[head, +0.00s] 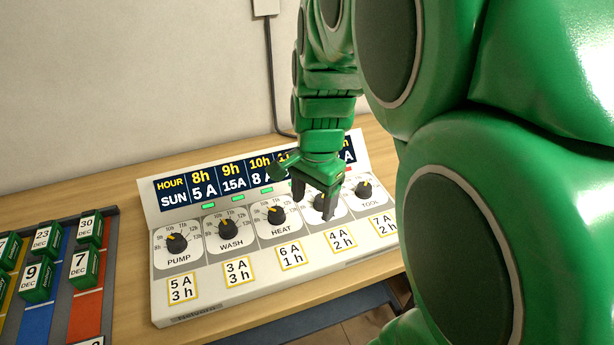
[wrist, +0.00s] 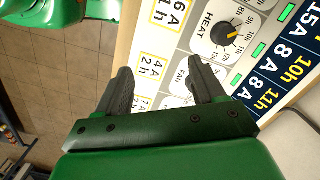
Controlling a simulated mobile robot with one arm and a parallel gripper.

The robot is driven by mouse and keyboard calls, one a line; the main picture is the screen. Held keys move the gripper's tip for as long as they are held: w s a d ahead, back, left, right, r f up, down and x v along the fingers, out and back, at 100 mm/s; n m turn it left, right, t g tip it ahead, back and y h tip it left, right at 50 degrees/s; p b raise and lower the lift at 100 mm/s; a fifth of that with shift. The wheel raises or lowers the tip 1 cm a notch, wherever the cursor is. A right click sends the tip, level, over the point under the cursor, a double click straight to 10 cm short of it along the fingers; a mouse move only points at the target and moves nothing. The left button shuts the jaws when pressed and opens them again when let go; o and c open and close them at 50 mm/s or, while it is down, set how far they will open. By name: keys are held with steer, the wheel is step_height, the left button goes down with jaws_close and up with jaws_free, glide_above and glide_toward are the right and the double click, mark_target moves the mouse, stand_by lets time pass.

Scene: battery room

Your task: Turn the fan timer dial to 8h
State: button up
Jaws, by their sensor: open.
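The timer console (head: 215,290) is a white sloped panel with a row of dials marked PUMP, WASH, HEAT, a covered one and TOOL. The covered one is the fan dial; its FAN label (wrist: 181,78) shows in the wrist view. My gripper (head: 314,200) is open over the fan position in the head view and hides most of that dial, so its pointer cannot be read. In the wrist view my gripper (wrist: 160,70) has its fingers spread beside the FAN label. Contact with the dial cannot be told.
The heat dial (head: 278,214) is close left of my gripper, the tool dial (head: 365,190) close right. An hour display (head: 230,177) rises behind the dials. A tray of dated green batteries (head: 60,265) lies left on the wooden table (head: 125,220). The tiled floor (wrist: 60,75) is below.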

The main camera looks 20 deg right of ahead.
mark_target(321, 198)
steer(key=w+d+f+m, duration=0.1)
steer(key=w+d+m, duration=0.1)
steer(key=w, duration=0.2)
steer(key=w+d+f+m, duration=0.2)
steer(key=w+m, duration=0.1)
steer(key=w, duration=0.1)
steer(key=w+d+f+m, duration=0.2)
steer(key=w+m, duration=0.1)
steer(key=w, duration=0.1)
steer(key=shift+d+f+h, duration=0.2)
steer(key=shift+d+h, duration=0.2)
steer(key=shift+s+f, duration=0.15)
steer(key=shift+f, duration=3.75)
steer(key=c, duration=1.1)
steer(key=shift+o, duration=0.2)
